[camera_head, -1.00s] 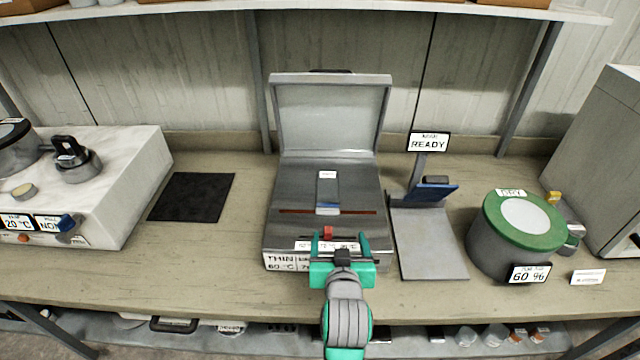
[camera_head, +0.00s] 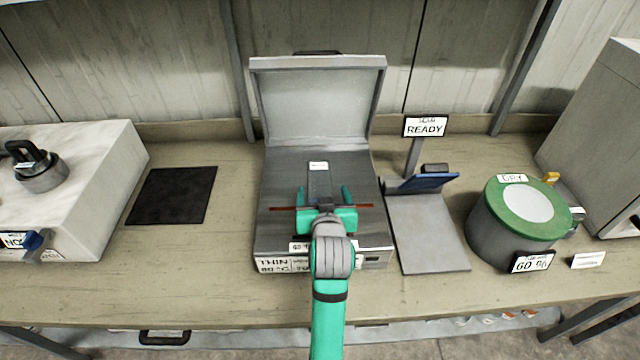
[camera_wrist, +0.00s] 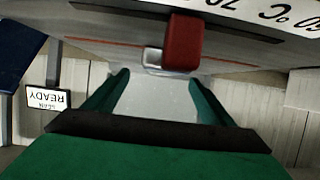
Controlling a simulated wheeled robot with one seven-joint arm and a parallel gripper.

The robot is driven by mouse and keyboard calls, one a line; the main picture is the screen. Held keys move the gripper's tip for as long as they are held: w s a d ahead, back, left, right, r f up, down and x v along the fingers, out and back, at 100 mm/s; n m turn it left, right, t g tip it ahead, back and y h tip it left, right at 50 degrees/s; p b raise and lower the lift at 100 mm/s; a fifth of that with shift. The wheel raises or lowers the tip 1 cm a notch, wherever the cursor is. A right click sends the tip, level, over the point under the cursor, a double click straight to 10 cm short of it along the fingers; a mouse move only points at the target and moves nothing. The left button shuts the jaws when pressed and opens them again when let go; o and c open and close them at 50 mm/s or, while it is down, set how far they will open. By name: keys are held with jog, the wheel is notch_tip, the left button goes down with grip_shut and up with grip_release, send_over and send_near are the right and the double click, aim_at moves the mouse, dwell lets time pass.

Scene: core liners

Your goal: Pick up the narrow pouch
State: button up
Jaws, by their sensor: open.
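The narrow pouch (camera_head: 319,182), a grey strip with a white label at its far end, lies on the open grey sealer-like box (camera_head: 365,170). Its near end is hidden behind my gripper. My gripper (camera_head: 322,194) is open, and in the head view its two green fingers appear on either side of the pouch's near part. Whether they are level with it or above it I cannot tell. In the wrist view, the open gripper (camera_wrist: 158,80) has a red block (camera_wrist: 183,42) ahead of it. A small pale piece beside that block is too unclear to name.
The box's raised lid (camera_head: 318,100) stands behind the pouch. A stand with a READY sign (camera_head: 426,127) and a blue piece is close on the right, then a green-topped drum (camera_head: 520,215). A black mat (camera_head: 172,195) lies left, with bare bench around it.

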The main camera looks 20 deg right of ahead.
aim_at(320, 180)
jog(key=shift+a+x, duration=0.1)
jog(key=shift+x, duration=1.3)
jog(key=shift+a+x, duration=0.15)
jog(key=shift+x, duration=1.2)
jog(key=shift+w+r, duration=0.1)
jog(key=shift+w, duration=0.05)
jog(key=c, duration=1.2)
jog(key=shift+c, duration=0.6)
jog(key=shift+r, duration=0.15)
